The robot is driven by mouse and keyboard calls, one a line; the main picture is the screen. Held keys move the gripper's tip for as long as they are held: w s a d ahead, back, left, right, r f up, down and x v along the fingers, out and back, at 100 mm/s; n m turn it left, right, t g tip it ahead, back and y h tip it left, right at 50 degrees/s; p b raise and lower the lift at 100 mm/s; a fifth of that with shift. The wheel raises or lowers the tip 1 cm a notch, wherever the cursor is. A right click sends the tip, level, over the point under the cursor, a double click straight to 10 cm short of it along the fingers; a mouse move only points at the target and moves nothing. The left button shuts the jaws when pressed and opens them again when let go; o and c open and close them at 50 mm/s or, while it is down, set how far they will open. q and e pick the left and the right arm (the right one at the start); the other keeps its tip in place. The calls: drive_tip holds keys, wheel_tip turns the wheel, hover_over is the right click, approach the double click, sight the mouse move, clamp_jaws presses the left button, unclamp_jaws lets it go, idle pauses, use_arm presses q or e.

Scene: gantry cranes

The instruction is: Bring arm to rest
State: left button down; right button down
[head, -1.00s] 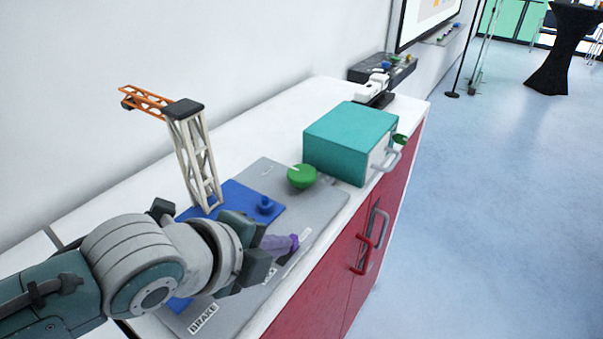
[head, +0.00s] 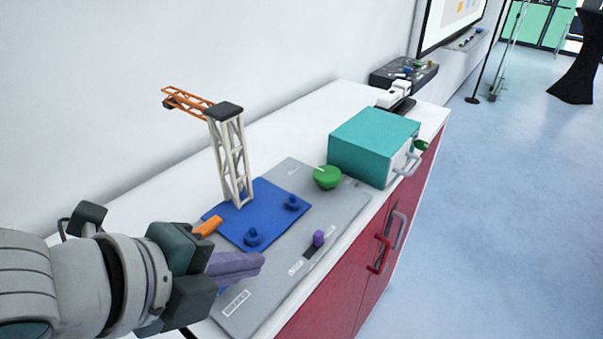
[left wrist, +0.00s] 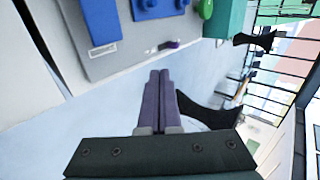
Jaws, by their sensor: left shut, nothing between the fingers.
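My left gripper (head: 258,262) comes in from the left in the head view, over the near left part of the grey control panel. Its purple fingers are together with nothing between them. They also show in the left wrist view (left wrist: 158,100), pointing out past the panel edge over the pale blue floor. My right gripper is in neither view.
A grey panel (head: 345,205) on the white counter carries a blue plate (head: 262,215), a model crane (head: 232,155), a purple knob (head: 318,238) and a green dome (head: 327,177). A teal box (head: 372,147) stands behind. Red cabinet doors (head: 350,290) face the floor.

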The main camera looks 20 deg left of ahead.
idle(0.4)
use_arm(q)
drive_tip(key=s+a+r+n+g+y, duration=0.1)
drive_tip(key=s+a+n+g+y, duration=0.15)
drive_tip(key=s+n, duration=0.6)
drive_tip(key=s+a+r+n+g+y, duration=0.1)
drive_tip(key=s+a+r+n+g, duration=0.15)
drive_tip(key=s+n, duration=0.65)
drive_tip(key=w+r+n+p, duration=0.1)
drive_tip(key=r+p, duration=0.9)
drive_tip(key=w+d+r+n+p, duration=0.1)
drive_tip(key=w+r+p, duration=0.1)
drive_tip(key=r+p, duration=0.8)
drive_tip(key=shift+w+p, duration=0.25)
drive_tip(key=shift+p, duration=0.45)
drive_tip(key=shift+n+h, duration=0.25)
